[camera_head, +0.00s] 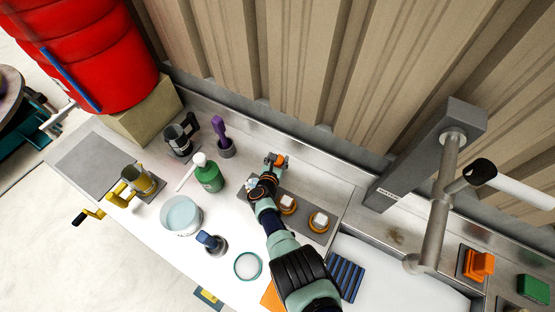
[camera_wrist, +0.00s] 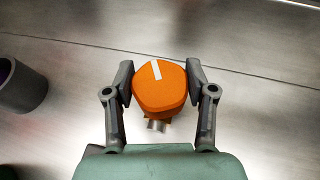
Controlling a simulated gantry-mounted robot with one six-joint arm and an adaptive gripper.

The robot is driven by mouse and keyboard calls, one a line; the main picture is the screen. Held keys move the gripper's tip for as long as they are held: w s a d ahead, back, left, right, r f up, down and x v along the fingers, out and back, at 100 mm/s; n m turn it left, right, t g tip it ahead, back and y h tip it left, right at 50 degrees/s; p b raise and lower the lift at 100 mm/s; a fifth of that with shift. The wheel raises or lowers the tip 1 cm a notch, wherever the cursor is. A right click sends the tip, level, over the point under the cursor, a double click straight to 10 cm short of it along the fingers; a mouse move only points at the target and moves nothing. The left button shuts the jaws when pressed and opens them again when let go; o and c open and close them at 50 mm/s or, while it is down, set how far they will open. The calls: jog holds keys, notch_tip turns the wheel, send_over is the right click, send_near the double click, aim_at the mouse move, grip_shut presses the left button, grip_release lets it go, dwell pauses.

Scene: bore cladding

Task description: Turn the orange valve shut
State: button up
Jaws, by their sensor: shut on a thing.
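The orange valve (camera_wrist: 160,92) is a rounded orange knob with a white stripe on its top, which runs almost straight up the picture with a slight tilt to the left. A short metal stub shows below it. My gripper (camera_wrist: 160,85) has one dark finger on each side of the knob, shut on it. In the head view the orange valve (camera_head: 278,159) stands at the back of the counter, just beyond my gripper (camera_head: 270,175). The fingertips and the valve's base are partly hidden there.
A dark plate with two orange-rimmed pieces (camera_head: 288,205) lies right of my wrist. A green bottle (camera_head: 209,177) and a purple-handled tool in a grey cup (camera_head: 226,149) stand to the left. The corrugated wall (camera_head: 290,60) rises behind. A grey post (camera_head: 425,155) stands right.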

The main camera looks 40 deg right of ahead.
jog(key=shift+r, duration=0.1)
jog(key=o, duration=1.2)
jog(key=shift+c, duration=0.2)
jog(key=v, duration=1.2)
